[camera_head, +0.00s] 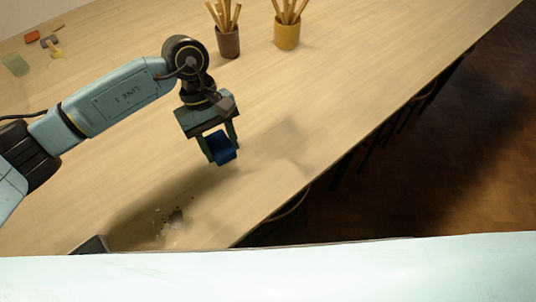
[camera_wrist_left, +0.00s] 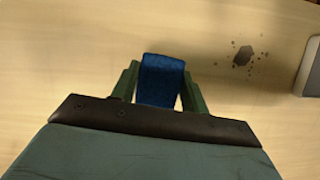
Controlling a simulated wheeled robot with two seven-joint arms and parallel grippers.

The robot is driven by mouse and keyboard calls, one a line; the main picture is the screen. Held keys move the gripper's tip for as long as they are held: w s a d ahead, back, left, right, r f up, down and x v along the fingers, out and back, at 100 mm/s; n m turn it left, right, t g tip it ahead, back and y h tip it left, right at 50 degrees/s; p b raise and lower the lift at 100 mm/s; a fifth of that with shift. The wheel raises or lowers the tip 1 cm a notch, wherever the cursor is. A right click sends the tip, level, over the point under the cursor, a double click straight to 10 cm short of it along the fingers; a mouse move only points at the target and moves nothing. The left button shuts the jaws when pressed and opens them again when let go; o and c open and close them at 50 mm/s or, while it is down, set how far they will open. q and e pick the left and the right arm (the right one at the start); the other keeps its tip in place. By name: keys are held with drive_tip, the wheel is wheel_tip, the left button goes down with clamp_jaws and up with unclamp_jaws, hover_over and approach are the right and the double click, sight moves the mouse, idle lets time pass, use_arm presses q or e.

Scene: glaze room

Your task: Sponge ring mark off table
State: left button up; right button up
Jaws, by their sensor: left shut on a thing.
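My left gripper (camera_head: 219,145) is shut on a blue sponge (camera_head: 222,149) and holds it over the light wooden table (camera_head: 330,80). In the left wrist view the sponge (camera_wrist_left: 161,80) sits between the two green fingers of the gripper (camera_wrist_left: 161,85). A dark mark (camera_head: 175,216) with small spots and pale specks around it lies on the table near its front edge. The mark (camera_wrist_left: 243,56) also shows in the left wrist view, to the right of the sponge and apart from it. My right gripper is not in view.
A brown cup (camera_head: 229,42) and a yellow cup (camera_head: 287,34), both holding wooden sticks, stand at the back. Several small items and a greenish block (camera_head: 15,65) lie at the far left. A grey-edged object (camera_head: 92,245) sits at the front edge. The table's right side is clear.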

use_arm(q)
drive_tip(key=shift+r+p, duration=0.5)
drive_tip(key=shift+r, duration=1.15)
